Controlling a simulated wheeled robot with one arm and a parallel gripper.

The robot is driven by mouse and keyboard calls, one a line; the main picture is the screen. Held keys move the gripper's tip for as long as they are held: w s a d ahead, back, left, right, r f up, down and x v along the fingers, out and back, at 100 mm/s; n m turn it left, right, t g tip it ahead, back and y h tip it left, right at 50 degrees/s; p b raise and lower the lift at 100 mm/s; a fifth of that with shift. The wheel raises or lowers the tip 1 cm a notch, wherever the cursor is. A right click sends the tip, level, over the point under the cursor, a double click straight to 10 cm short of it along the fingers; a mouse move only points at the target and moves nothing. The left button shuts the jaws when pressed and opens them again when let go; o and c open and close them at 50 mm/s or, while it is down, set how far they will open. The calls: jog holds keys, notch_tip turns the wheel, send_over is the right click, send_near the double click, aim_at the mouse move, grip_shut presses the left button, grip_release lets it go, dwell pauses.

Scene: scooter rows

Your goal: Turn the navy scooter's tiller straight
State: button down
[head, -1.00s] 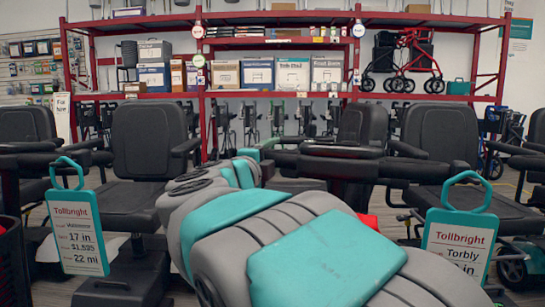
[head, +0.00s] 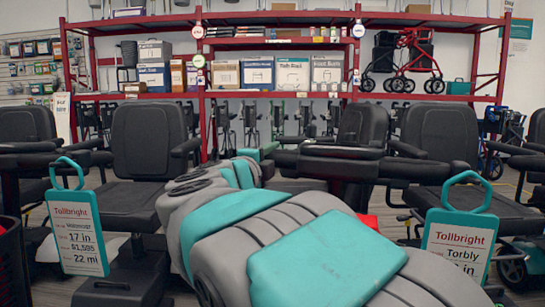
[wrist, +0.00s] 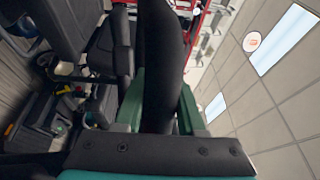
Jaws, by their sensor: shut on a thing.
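In the wrist view my gripper (wrist: 160,108) has its two green fingers on either side of a thick black bar (wrist: 160,50), closed on it. The bar looks like a tiller handle and runs up and down that picture. No navy body panel shows, so I cannot confirm the scooter's colour. Its lower part is hidden behind my arm.
Black scooter seats stand at left (head: 150,140) and right (head: 440,135). Tollbright price tags hang at left (head: 85,235) and right (head: 458,245). Behind is a red shelf rack (head: 280,95) with boxes (head: 292,73) and a red rollator (head: 405,62). Little floor is free.

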jog(key=shift+a+f, duration=0.1)
dwell(0.6)
jog(key=shift+s+a+y, duration=0.2)
jog(key=shift+s+y, duration=0.05)
jog(key=shift+y, duration=0.15)
jog(key=shift+s+a+n+t+y+b, duration=0.2)
jog(key=shift+s+a+n+y+b, duration=0.15)
jog(key=shift+s+a+n+y, duration=0.45)
jog(key=shift+s+a+n+t+y+b, duration=0.2)
jog(key=shift+s+a+n+y+b, duration=0.3)
jog(key=shift+y, duration=0.65)
jog(key=shift+s+a+n+t+y+b, duration=0.25)
jog(key=shift+s+a+n+y, duration=0.25)
jog(key=shift+s+n+y, duration=0.4)
jog(key=shift+w, duration=0.1)
jog(key=c, duration=0.5)
grip_release()
